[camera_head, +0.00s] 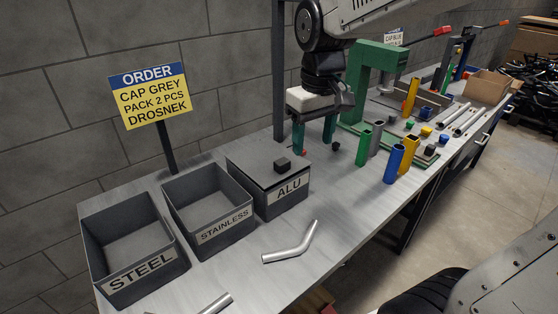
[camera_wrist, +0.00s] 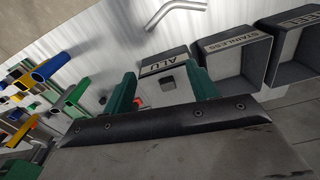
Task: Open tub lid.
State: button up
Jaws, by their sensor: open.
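The ALU tub (camera_head: 280,201) is a grey box closed by a flat dark lid (camera_head: 254,170) with a small black knob (camera_head: 283,164) on top. The lid lies flat on it. My gripper (camera_head: 314,149) has green fingers spread apart and empty. In the head view it hangs above and to the right of the knob, near the back right of the lid, apart from it. In the wrist view the knob (camera_wrist: 168,84) shows between the two fingers, beyond them. Part of the lid is hidden by the fingers in the wrist view.
Open, empty STAINLESS (camera_head: 222,228) and STEEL (camera_head: 145,272) tubs stand left of the ALU tub. A bent metal tube (camera_head: 292,245) lies in front. Coloured tubes (camera_head: 395,164) and a green press frame (camera_head: 374,75) stand to the right. An order sign (camera_head: 149,96) rises behind.

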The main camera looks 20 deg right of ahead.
jog(key=n, duration=0.2)
send_over(282, 160)
jog(key=shift+g, duration=0.3)
jog(key=f, duration=0.5)
jog(key=shift+s+f, duration=0.35)
jog(key=shift+f, duration=0.05)
jog(key=shift+w+f, duration=0.2)
jog(key=shift+f, duration=0.15)
notch_tip(282, 160, down, 7)
jog(key=shift+f, duration=0.2)
grip_shut()
jog(key=shift+r, duration=0.1)
